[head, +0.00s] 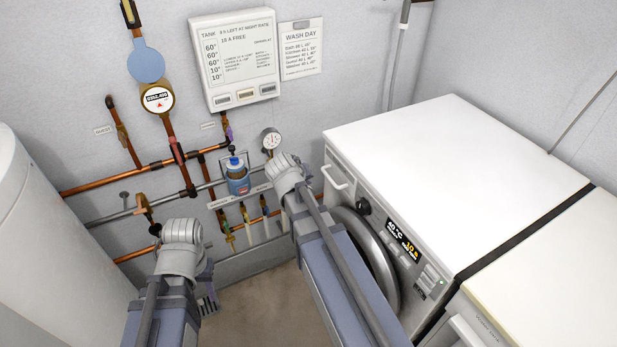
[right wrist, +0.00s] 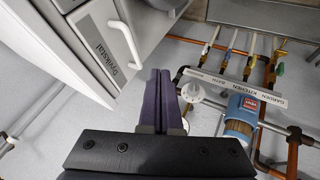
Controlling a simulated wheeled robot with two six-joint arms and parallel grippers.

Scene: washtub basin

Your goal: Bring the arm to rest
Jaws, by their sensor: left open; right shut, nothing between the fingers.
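My left arm comes in at the lower left of the head view, its pale ribbed wrist in front of the pipes. My left gripper (head: 207,287) is mostly hidden behind that wrist; only dark purple parts show, and it is open. My right arm reaches up the middle, its wrist beside the pressure gauge and the washing machine's front. My right gripper (right wrist: 160,78) shows in the right wrist view with its purple fingers together and nothing between them. In the head view its fingers are largely hidden by the arm.
A white washing machine (head: 450,150) stands close to my right arm. A white tank (head: 45,240) is at the left. Copper pipes, several valves, a round meter (head: 157,98) and a blue canister (head: 237,180) line the wall. Bare floor (head: 265,305) shows between my arms.

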